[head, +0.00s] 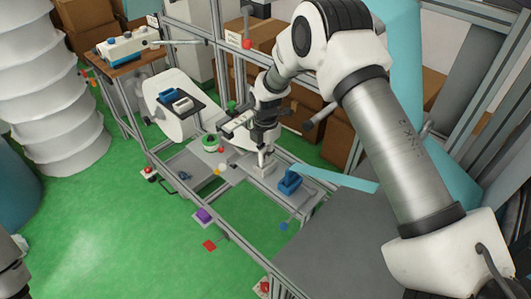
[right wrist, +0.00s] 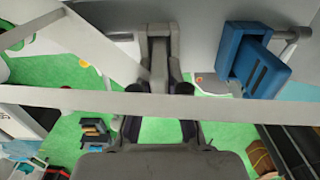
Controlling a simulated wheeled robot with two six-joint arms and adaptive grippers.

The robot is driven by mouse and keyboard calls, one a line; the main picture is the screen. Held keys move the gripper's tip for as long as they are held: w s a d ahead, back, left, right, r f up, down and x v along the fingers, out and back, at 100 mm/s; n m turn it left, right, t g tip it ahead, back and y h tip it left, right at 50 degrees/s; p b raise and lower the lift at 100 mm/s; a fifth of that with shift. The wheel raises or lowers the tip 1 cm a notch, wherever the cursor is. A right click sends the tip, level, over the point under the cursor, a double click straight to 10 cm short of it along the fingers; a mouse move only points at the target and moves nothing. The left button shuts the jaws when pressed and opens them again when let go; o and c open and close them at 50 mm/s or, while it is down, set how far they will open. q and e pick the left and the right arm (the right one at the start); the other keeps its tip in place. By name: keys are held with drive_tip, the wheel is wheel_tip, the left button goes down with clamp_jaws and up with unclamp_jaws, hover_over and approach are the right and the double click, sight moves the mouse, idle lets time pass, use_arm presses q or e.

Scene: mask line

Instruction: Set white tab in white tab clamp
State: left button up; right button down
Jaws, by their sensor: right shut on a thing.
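My right gripper (head: 264,148) points down over the work plate in the head view. Its fingers are shut on a small pale piece, which looks like the white tab, though the fingers hide most of it. A whitish block (head: 265,170), apparently the white tab clamp, stands directly under the fingertips. I cannot tell whether the tab is seated in it. In the right wrist view my right gripper (right wrist: 160,84) is partly covered by a pale bar crossing the picture, and the grey-white clamp (right wrist: 158,42) is just beyond the fingertips.
A blue clamp (head: 289,182) stands right of the white block, with a teal strip (head: 340,180) running from it; it also shows in the right wrist view (right wrist: 250,58). A purple block (head: 204,215) sits on the front rail. Metal frame rails surround the plate.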

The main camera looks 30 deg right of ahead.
drive_tip(key=shift+f, duration=0.25)
idle(0.7)
drive_tip(key=c, duration=1.1)
unclamp_jaws()
